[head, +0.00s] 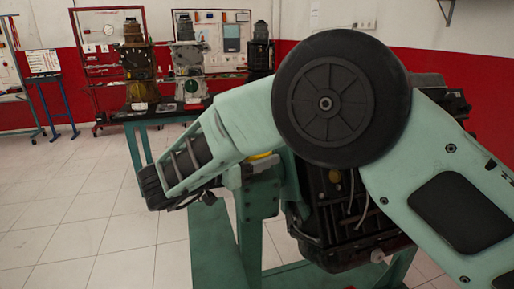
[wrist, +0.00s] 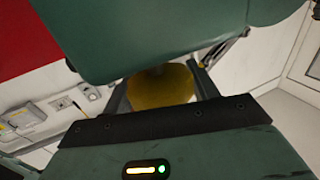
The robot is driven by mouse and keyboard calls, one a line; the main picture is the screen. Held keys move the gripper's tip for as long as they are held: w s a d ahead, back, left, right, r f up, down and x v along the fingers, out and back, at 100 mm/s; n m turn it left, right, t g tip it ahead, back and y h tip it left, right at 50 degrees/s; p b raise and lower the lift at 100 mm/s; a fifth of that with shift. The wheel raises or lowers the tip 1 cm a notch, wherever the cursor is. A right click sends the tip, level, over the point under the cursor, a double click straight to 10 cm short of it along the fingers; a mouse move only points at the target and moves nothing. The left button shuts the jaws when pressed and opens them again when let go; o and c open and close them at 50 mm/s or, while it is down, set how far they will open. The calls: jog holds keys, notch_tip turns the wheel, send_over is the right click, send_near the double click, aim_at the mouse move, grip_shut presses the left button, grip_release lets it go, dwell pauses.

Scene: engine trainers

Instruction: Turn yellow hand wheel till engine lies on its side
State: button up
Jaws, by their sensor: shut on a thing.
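The yellow hand wheel (head: 259,156) shows only as a sliver in the head view, behind my arm at the top of the green engine stand (head: 249,205). In the wrist view, the yellow wheel (wrist: 160,87) fills the gap between the two fingers of my gripper (wrist: 162,84). My gripper is shut on the wheel; the exact contacts are partly hidden. The dark engine (head: 345,215) hangs on the stand at centre right and looks tilted. My arm hides its upper part, so its exact angle cannot be told.
A table (head: 165,114) with several other engines stands behind at the left. A red-framed tool board (head: 110,45) and a blue easel (head: 62,95) stand near the back wall. The tiled floor (head: 85,215) at the left is clear.

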jog(key=m+g+h+p, duration=0.1)
jog(key=g, duration=0.1)
jog(key=m+g+h+p, duration=0.1)
jog(key=m+g+p, duration=0.1)
jog(key=shift+r, duration=0.35)
jog(key=shift+f+m+g+h+p, duration=0.1)
jog(key=shift+m+g+h+p, duration=0.2)
jog(key=shift+m+g+p, duration=0.6)
jog(key=shift+d+f+g+p, duration=0.1)
jog(key=shift+g+p, duration=0.2)
jog(key=shift+p, duration=0.05)
jog(key=o, duration=1)
jog(key=shift+f, duration=0.1)
